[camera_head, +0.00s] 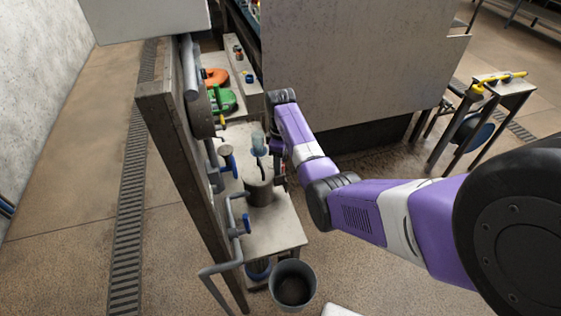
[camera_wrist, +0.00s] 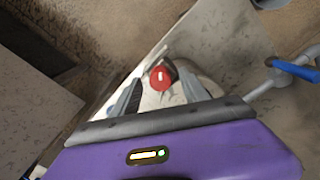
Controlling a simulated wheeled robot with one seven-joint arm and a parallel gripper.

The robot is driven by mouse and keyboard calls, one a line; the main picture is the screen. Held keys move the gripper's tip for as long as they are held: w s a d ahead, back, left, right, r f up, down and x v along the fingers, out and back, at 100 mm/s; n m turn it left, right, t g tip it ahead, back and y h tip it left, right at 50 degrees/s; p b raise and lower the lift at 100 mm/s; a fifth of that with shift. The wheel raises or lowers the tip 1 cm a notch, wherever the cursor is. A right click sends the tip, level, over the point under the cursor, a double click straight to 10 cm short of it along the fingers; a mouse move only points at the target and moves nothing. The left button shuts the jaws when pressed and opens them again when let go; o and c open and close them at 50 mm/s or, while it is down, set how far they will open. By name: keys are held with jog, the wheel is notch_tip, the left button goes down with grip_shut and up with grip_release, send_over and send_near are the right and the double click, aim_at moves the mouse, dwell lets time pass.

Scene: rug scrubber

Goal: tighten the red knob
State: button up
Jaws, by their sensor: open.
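The red knob (camera_wrist: 161,76) is round with a pale mark across its face. The fingers are apart, with a gap on each side of the knob; I see no clear contact. A pale rounded body shows around and behind the knob. In the head view my gripper (camera_head: 278,160) points down beside a grey cylinder on a pale table, and the knob cannot be made out clearly.
The grey cylinder (camera_head: 259,188) stands on the pale table (camera_head: 275,238). Pipes with blue handles (camera_head: 247,223) run along the upright panel (camera_head: 180,150) at left. A dark bucket (camera_head: 292,284) is on the floor in front. A large grey panel (camera_head: 350,70) stands behind my arm.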

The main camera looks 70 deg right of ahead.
notch_tip(320, 180, up, 8)
jog(key=shift+f+b, duration=0.1)
jog(key=shift+b, duration=0.5)
